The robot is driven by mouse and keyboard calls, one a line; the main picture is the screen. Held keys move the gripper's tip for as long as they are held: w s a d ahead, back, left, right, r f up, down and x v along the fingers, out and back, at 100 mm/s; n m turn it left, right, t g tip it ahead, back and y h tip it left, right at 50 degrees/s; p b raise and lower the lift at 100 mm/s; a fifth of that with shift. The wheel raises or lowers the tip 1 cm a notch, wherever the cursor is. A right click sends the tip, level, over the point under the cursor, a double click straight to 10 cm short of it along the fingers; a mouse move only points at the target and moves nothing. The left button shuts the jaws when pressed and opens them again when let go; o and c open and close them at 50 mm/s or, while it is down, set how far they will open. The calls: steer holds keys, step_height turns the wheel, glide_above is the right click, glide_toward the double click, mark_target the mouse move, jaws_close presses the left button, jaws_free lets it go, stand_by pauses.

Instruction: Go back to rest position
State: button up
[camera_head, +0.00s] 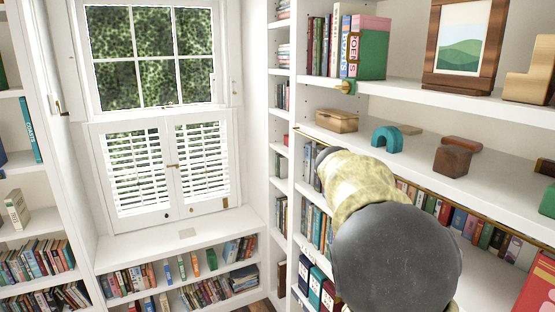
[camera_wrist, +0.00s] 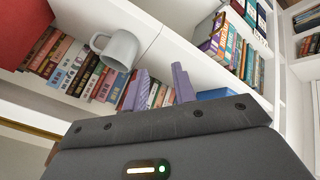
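My gripper (camera_wrist: 160,87) shows in the wrist view, its two purple-grey fingers apart with a gap between them. Nothing is held in the gap; book spines show behind it. A grey mug (camera_wrist: 121,50) sits on a white shelf up and left of the fingers, clear of them. In the head view my arm reaches in toward the right-hand bookshelf, and its bulk hides my gripper there.
White shelves (camera_head: 460,102) on the right hold books, a framed picture (camera_head: 465,42), a teal arch (camera_head: 386,138), a brown block (camera_head: 452,160) and a wooden box (camera_head: 337,121). A shuttered window (camera_head: 165,165) is at the back left, above a low bookcase (camera_head: 180,245).

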steer(key=s+a+f+n+y+b, duration=0.1)
steer(key=s+a+f+y+b, duration=0.1)
steer(key=s+f, duration=0.9)
steer(key=s+a+f+n+g+y+b, duration=0.1)
steer(key=s+a+f+n+y+b, duration=0.1)
steer(key=s+f, duration=0.9)
step_height(320, 180, down, 4)
steer(key=a+y+b, duration=0.1)
steer(key=a+y, duration=0.1)
steer(key=shift+s+a+n+y, duration=0.3)
steer(key=shift+a+y, duration=0.05)
steer(key=shift+y, duration=0.05)
stand_by(0.5)
steer(key=shift+o, duration=1)
steer(key=shift+w+a, duration=0.1)
